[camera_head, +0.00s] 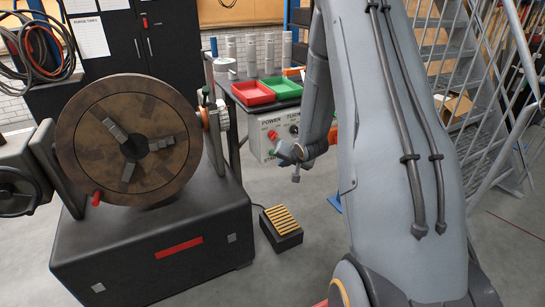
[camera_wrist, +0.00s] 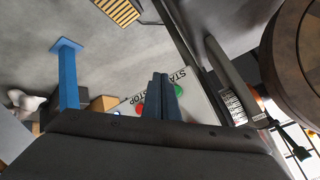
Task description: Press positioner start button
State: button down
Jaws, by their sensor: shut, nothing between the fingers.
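The positioner (camera_head: 130,140) stands at the left with a round brown chuck plate. My gripper (camera_head: 286,155) is shut and empty in front of the box. In the wrist view its fingers (camera_wrist: 160,85) overlap the panel between the two buttons and partly cover it. I cannot tell whether they touch it.
A yellow-topped foot pedal (camera_head: 282,222) lies on the floor right of the positioner. Red (camera_head: 252,94) and green (camera_head: 283,86) trays and several grey cylinders stand on the bench. A blue leg (camera_wrist: 68,80) shows in the wrist view. Stairs (camera_head: 480,110) rise at the right.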

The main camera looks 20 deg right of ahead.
jog(key=shift+w+a, duration=0.1)
jog(key=shift+w, duration=1.95)
jog(key=shift+w, duration=0.15)
dwell(0.4)
jog(key=shift+w+p, duration=0.25)
jog(key=shift+p, duration=0.1)
jog(key=shift+w, duration=0.5)
dwell(0.9)
jog(key=shift+s, duration=0.15)
jog(key=shift+s+p, duration=0.5)
jog(key=shift+s, duration=0.25)
jog(key=shift+s+p, duration=0.95)
jog(key=shift+s, duration=1.55)
jog(key=shift+r, duration=0.1)
